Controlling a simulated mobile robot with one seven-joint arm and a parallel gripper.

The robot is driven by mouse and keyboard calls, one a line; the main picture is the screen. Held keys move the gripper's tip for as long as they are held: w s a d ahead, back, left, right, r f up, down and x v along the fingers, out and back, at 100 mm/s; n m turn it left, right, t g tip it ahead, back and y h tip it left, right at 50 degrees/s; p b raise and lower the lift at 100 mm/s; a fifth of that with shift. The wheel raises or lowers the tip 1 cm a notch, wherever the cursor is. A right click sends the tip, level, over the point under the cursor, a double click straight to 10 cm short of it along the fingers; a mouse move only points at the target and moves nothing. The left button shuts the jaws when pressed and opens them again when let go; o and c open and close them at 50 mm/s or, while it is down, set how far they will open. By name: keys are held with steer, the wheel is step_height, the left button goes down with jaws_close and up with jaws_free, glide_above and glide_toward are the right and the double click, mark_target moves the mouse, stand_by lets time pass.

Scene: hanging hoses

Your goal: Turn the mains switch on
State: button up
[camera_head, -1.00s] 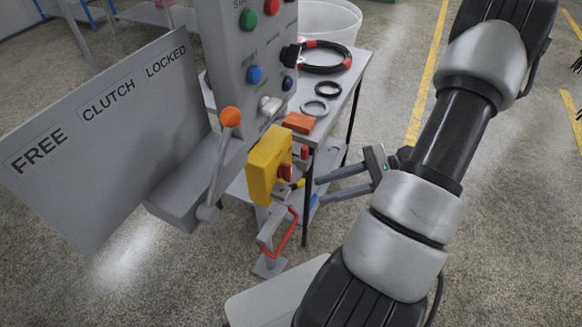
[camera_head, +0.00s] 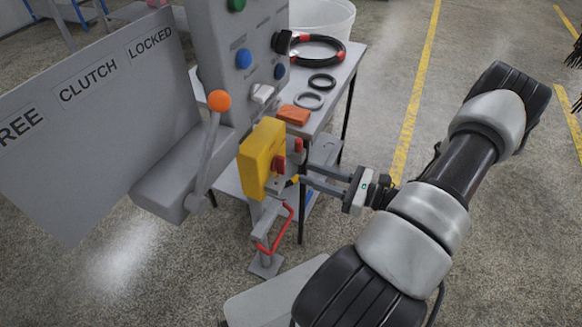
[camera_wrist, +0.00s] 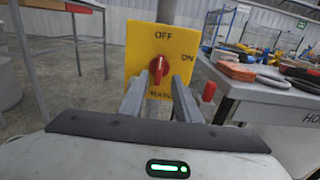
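The mains switch is a yellow box (camera_head: 261,158) with a red knob (camera_head: 279,163) on the side facing my gripper. In the wrist view the yellow face (camera_wrist: 140,50) reads OFF at the top and ON at the right. The red knob (camera_wrist: 158,68) stands upright, in line with OFF. My gripper (camera_head: 303,175) is close in front of the switch, its fingers pointing at it. In the wrist view my gripper (camera_wrist: 158,84) is open, with the knob seen between and slightly above the fingertips. I see no contact with the knob. The lower lettering is partly hidden by the fingers.
A lever with an orange ball (camera_head: 219,101) stands left of the switch, beside a FREE/CLUTCH/LOCKED plate (camera_head: 90,130). A red handle (camera_head: 274,235) is below. A table (camera_head: 335,95) with rings and an orange block (camera_head: 294,115) is behind. Floor to the right is open.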

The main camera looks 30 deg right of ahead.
mark_target(285, 165)
steer(key=x, duration=0.6)
steer(key=shift+w+a, duration=0.25)
steer(key=shift+w, duration=0.1)
jaws_close()
